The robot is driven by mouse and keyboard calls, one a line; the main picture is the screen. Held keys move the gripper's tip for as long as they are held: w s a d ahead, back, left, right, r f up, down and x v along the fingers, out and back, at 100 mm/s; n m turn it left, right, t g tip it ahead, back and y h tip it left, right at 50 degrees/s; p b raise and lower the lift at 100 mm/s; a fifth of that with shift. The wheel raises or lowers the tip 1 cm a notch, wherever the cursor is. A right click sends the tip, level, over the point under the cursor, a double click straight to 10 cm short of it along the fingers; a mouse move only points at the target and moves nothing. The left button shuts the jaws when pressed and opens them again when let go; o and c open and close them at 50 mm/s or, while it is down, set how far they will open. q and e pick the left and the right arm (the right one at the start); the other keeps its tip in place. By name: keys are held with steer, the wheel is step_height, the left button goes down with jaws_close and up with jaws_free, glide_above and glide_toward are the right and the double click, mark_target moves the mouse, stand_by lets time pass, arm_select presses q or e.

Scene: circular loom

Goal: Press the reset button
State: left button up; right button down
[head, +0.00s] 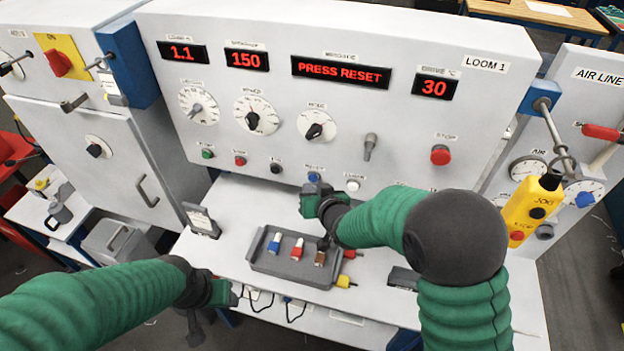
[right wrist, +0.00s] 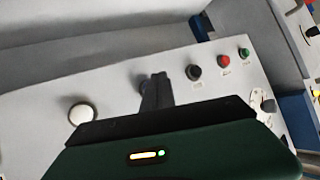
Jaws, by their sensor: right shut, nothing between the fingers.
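The display (head: 341,72) on the loom panel reads "PRESS RESET". A row of small buttons runs along the panel's lower edge; their labels are too small to read. A blue button (head: 314,177) shows just above my right gripper (head: 316,192). In the right wrist view its shut, empty fingers (right wrist: 157,88) point at the panel. They cover most of the button behind them, between a white button (right wrist: 82,113) and a black button (right wrist: 194,72). I cannot tell whether they touch it. My left gripper (head: 222,293) hangs low at the left, away from the panel; its fingers are unclear.
A grey tray (head: 265,264) with several small coloured parts lies on the shelf below the panel. A red button (head: 440,155) and a yellow jog pendant (head: 532,208) are on the right. A lever (head: 370,146) sticks out above the white button.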

steer(key=shift+w, duration=0.3)
steer(key=shift+w+d+r, duration=0.1)
steer(key=shift+w+d, duration=0.15)
steer(key=shift+w, duration=0.2)
stand_by(0.6)
steer(key=shift+s, duration=0.1)
steer(key=shift+s+a+b, duration=0.25)
steer(key=shift+s+b, duration=0.05)
steer(key=shift+s, duration=0.45)
steer(key=s, duration=0.1)
steer(key=s+a, duration=0.1)
steer(key=s, duration=0.2)
steer(key=shift+s+a+b, duration=0.3)
steer(key=shift+s+b, duration=0.05)
steer(key=shift+s, duration=0.05)
stand_by(1.0)
